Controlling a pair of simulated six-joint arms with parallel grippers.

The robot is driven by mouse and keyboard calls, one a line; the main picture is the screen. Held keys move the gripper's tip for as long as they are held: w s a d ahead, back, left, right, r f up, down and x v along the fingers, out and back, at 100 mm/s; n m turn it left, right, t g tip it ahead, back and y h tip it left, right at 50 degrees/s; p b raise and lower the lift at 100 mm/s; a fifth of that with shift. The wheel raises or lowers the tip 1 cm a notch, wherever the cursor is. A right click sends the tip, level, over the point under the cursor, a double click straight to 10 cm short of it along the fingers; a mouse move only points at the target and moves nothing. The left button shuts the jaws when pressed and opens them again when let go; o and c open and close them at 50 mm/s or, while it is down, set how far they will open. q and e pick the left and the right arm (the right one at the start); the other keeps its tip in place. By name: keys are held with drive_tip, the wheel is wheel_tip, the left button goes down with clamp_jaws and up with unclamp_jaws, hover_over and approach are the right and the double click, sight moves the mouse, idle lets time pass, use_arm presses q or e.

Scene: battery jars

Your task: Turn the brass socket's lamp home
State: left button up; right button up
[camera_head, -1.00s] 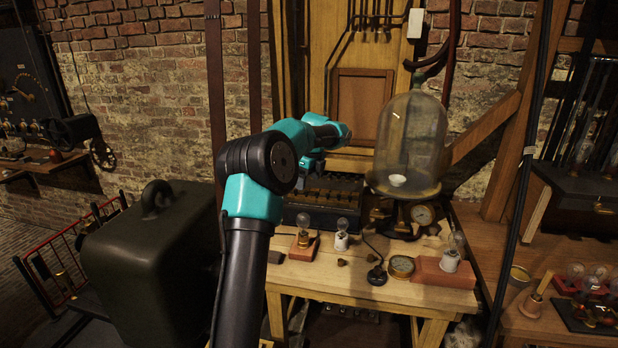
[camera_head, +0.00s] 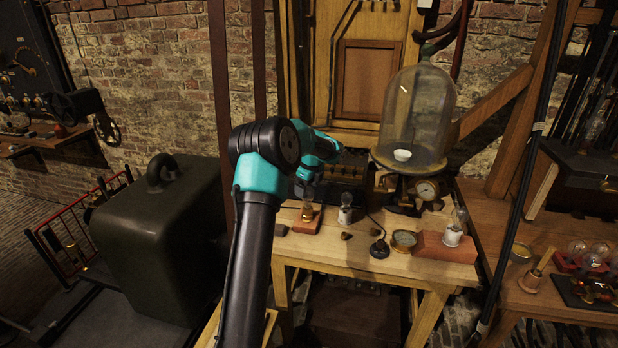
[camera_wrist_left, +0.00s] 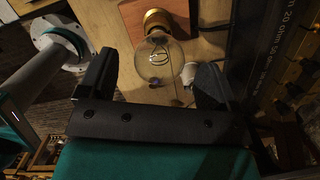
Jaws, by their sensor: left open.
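The brass socket (camera_wrist_left: 157,20) with its clear glass lamp (camera_wrist_left: 158,60) is on a reddish wooden block in the left wrist view. In the head view the lamp (camera_head: 307,212) stands on its block (camera_head: 306,224) at the left of the bench. My left gripper (camera_head: 307,188) is just above it, tilted downward. In the left wrist view its dark fingers (camera_wrist_left: 156,66) are open, one on either side of the bulb with gaps visible. How far the lamp is screwed in is not clear. My right gripper is not in view.
A white-socket lamp (camera_head: 345,213) stands close to the right. A lamp on a red block (camera_head: 446,246), a brass dial (camera_head: 404,240) and a glass bell jar (camera_head: 416,120) are farther right. A dark box (camera_head: 346,178) is behind. Bare bench (camera_head: 345,256) lies in front.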

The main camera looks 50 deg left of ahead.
use_arm(q)
drive_tip(key=shift+a+f, duration=0.2)
drive_tip(key=shift+f, duration=0.85)
drive_tip(key=shift+c, duration=0.5)
drive_tip(key=c, duration=1)
drive_tip(key=shift+o, duration=0.2)
drive_tip(key=m+t, duration=0.1)
drive_tip(key=m, duration=0.5)
drive_tip(key=shift+m, duration=0.4)
drive_tip(key=m, duration=0.6)
drive_tip(key=shift+w+t+h, duration=0.15)
drive_tip(key=shift+t+h, duration=0.15)
drive_tip(key=shift+t, duration=0.1)
drive_tip(key=o, duration=1.1)
